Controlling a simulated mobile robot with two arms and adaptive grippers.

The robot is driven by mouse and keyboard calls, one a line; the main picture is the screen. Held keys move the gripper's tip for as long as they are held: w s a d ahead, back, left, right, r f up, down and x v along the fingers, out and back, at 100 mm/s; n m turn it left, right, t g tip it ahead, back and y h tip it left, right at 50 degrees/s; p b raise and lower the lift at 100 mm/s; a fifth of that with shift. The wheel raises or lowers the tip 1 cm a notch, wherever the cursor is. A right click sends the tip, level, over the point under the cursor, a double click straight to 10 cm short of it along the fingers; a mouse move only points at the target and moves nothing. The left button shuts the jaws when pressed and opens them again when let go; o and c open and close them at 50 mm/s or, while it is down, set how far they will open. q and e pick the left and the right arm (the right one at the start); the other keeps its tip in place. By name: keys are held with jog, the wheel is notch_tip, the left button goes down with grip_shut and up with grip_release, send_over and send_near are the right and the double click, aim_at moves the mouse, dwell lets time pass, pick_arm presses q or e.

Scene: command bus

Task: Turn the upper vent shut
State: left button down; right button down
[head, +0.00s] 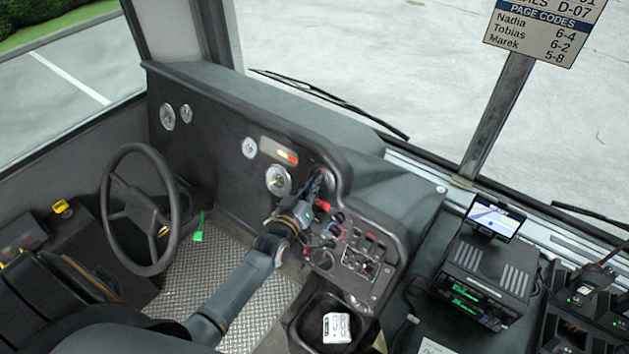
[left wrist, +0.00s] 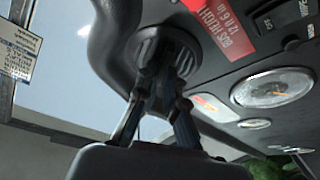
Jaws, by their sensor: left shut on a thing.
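The upper vent is a round, dark, ribbed disc in the dashboard, and it fills the upper middle of the left wrist view (left wrist: 152,47). In the head view the vent (head: 327,177) sits at the top of the centre panel, mostly hidden by my gripper. My left gripper (head: 316,187) reaches up to the vent from below. In the left wrist view its fingers (left wrist: 162,82) are closed together at the vent's face, shut on its middle part. The exact grip and the vent's turn are hard to make out in the shadow.
The switch panel (head: 365,255) lies just below and right of my gripper. Gauges (head: 278,180) and the steering wheel (head: 142,210) are to the left. A radio unit (head: 488,275) with a small screen (head: 495,218) stands at the right. A bin (head: 298,327) is below the panel.

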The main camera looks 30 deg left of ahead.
pick_arm(q)
jog(key=shift+n+y+p, duration=0.3)
jog(key=shift+n, duration=0.7)
jog(key=c, duration=1.5)
grip_release()
jog(key=shift+o, duration=0.2)
jog(key=s, duration=1.2)
jog(key=shift+d+r, duration=0.2)
jog(key=shift+d, duration=0.25)
